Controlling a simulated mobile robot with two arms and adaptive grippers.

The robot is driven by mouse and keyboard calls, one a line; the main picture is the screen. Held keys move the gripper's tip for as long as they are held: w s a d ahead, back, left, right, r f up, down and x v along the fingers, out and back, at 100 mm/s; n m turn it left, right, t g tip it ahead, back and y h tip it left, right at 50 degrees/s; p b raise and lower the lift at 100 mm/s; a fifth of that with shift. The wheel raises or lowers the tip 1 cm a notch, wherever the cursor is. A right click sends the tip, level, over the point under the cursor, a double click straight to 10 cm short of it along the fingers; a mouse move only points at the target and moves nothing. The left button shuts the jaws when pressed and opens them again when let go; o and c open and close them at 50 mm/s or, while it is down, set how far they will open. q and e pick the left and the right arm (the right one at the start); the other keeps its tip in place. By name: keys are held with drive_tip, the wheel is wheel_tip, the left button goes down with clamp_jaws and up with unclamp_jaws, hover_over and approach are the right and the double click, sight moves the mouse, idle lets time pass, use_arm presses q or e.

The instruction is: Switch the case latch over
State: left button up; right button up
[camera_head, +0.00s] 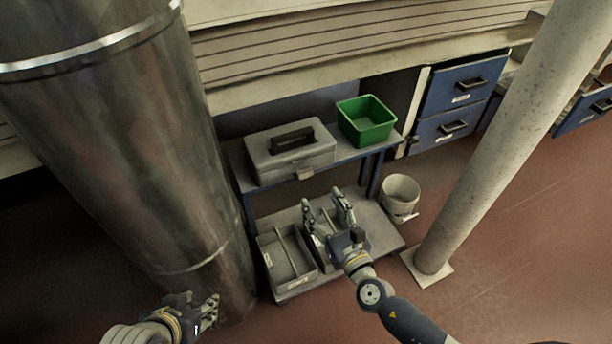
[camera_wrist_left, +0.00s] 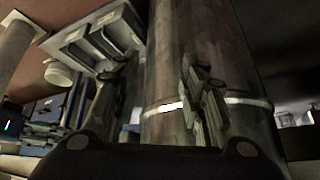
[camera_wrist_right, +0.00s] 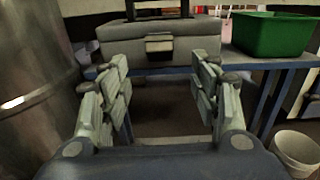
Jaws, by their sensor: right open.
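A grey case (camera_head: 291,152) with a dark handle lies on the upper shelf of a blue-framed bench in the head view. Its latch (camera_head: 305,174) is a small tan plate on the front face. In the right wrist view the case (camera_wrist_right: 185,46) is straight ahead and the latch (camera_wrist_right: 159,43) shows above and between my fingers. My right gripper (camera_head: 328,198) is open and empty, in front of the case and apart from the latch. My left gripper (camera_head: 212,310) is low at the left, far from the case; in the left wrist view its fingers (camera_wrist_left: 155,95) are spread apart with nothing held between them.
A green bin (camera_head: 366,121) stands right of the case on the shelf. Grey trays (camera_head: 286,261) sit on the lower shelf. A large metal column (camera_head: 130,150) stands at the left, close to my left gripper. A pale pole (camera_head: 500,140) and a white bucket (camera_head: 400,193) are at the right.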

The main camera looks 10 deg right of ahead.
sight(306, 178)
drive_tip(key=x, duration=0.7)
drive_tip(key=shift+w+f+b, duration=0.1)
drive_tip(key=shift+w+b, duration=0.1)
drive_tip(key=shift+b, duration=0.15)
drive_tip(key=shift+w+a, duration=0.25)
drive_tip(key=shift+w, duration=0.3)
use_arm(q)
drive_tip(key=w, duration=0.1)
drive_tip(key=w+r+t, duration=0.1)
drive_tip(key=w+d+t, duration=0.1)
drive_tip(key=shift+w+d+r+h, duration=0.1)
drive_tip(key=shift+w+r+h, duration=0.2)
drive_tip(key=shift+r, duration=0.1)
use_arm(e)
drive_tip(key=c, duration=1.1)
use_arm(q)
drive_tip(key=shift+r, duration=0.1)
